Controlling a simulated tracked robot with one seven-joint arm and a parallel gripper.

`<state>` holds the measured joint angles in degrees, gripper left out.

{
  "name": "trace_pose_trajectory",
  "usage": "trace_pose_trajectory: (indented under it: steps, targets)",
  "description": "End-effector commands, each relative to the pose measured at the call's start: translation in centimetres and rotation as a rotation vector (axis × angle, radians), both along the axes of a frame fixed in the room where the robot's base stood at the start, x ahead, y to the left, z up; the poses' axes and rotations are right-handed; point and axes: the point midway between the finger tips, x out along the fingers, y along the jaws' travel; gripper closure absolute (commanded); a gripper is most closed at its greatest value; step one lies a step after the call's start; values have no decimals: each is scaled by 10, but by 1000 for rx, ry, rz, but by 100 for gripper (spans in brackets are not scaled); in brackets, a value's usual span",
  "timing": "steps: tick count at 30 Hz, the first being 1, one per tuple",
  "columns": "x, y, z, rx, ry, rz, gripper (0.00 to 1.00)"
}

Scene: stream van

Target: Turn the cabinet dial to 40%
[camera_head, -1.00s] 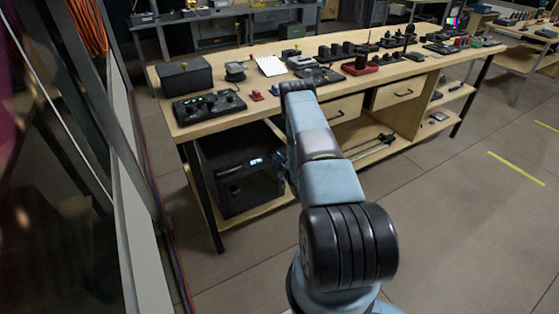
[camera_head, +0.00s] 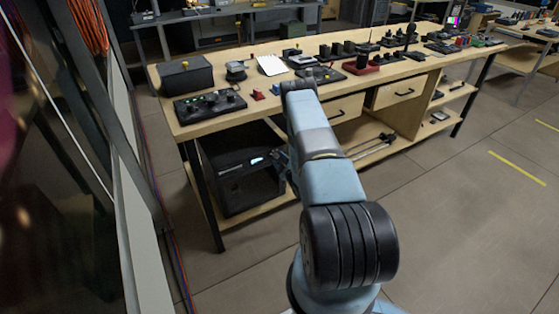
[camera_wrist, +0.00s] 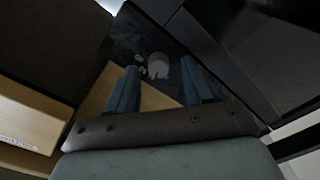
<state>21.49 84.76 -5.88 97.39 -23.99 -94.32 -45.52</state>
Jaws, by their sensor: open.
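The black cabinet (camera_head: 235,178) stands on the low shelf under the near left end of the workbench. A small lit display (camera_head: 257,161) shows on its front; I cannot make out a reading. The dial is not clear in the head view. In the wrist view, my gripper (camera_wrist: 159,68) is open, with two blue-grey fingers apart and nothing held. A pale round shape (camera_wrist: 159,67) shows between the fingertips against a dark glossy surface; I cannot tell if it is the dial, or whether a finger touches it. In the head view, my gripper is mostly hidden beside the cabinet's right side.
The wooden workbench (camera_head: 270,100) extends to the right above the cabinet. A black control panel with knobs (camera_head: 210,105) and a dark box (camera_head: 184,76) sit on its near end. A bench leg (camera_head: 203,196) stands left of the cabinet. Open floor (camera_head: 440,240) lies right.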

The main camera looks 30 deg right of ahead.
Motion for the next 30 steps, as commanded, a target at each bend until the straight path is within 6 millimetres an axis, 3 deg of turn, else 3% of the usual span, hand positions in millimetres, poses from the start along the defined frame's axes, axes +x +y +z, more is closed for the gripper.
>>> trace_pose_trajectory:
  steps: [18, 24, 30]
  targets:
    - [-110, -4, -2, 2, 5, -1, 49]
    - [-127, -5, -2, 1, 5, -1, 49]
    - [-130, -5, -2, 0, 3, -1, 49]
